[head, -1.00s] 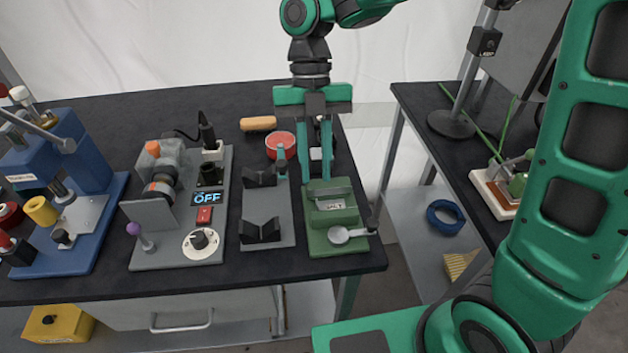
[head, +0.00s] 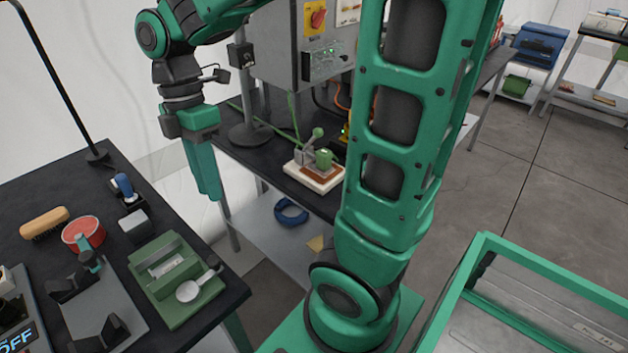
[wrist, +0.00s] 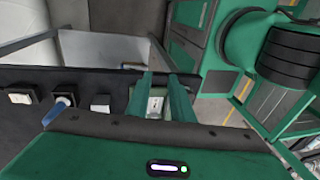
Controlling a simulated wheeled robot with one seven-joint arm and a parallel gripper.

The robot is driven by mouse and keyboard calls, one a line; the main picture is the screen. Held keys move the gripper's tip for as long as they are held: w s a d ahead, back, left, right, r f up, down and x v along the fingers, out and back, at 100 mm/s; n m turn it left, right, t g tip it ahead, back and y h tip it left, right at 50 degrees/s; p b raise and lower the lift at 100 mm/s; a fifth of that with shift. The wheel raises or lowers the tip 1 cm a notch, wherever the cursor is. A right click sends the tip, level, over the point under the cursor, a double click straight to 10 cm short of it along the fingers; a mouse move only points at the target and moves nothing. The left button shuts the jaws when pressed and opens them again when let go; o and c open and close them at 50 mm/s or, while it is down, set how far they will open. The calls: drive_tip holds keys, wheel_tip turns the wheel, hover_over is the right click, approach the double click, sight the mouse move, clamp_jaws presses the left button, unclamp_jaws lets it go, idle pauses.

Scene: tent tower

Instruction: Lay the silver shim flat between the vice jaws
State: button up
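The small green vice (head: 178,283) stands at the right corner of the dark workbench. A pale labelled strip (head: 166,266) shows between its raised jaws; I cannot tell whether it is the silver shim or part of the vice. A round silver handle or disc (head: 188,291) sits at its front right. My gripper (head: 211,194) points down to the right of the vice, above the gap between the benches, touching nothing. In the wrist view its two fingers (wrist: 160,76) are apart, with no held object visible between them. No shim is clearly recognisable elsewhere.
A small grey block (head: 134,222), a blue-handled item (head: 125,188), a red round tin (head: 83,233) and a brush (head: 45,222) lie behind the vice. A second bench (head: 262,170) stands at right.

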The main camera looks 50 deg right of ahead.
drive_tip(key=s+d+f+m+t, duration=0.1)
drive_tip(key=s+d+m, duration=0.6)
drive_tip(key=m, duration=0.5)
drive_tip(key=s+d+f+m+t+h, duration=0.1)
drive_tip(key=s+d+f+m, duration=0.1)
drive_tip(key=s+d+m, duration=0.5)
drive_tip(key=d+m, duration=0.2)
drive_tip(key=m, duration=0.3)
drive_tip(key=shift+d+f, duration=0.2)
drive_tip(key=shift+d, duration=0.2)
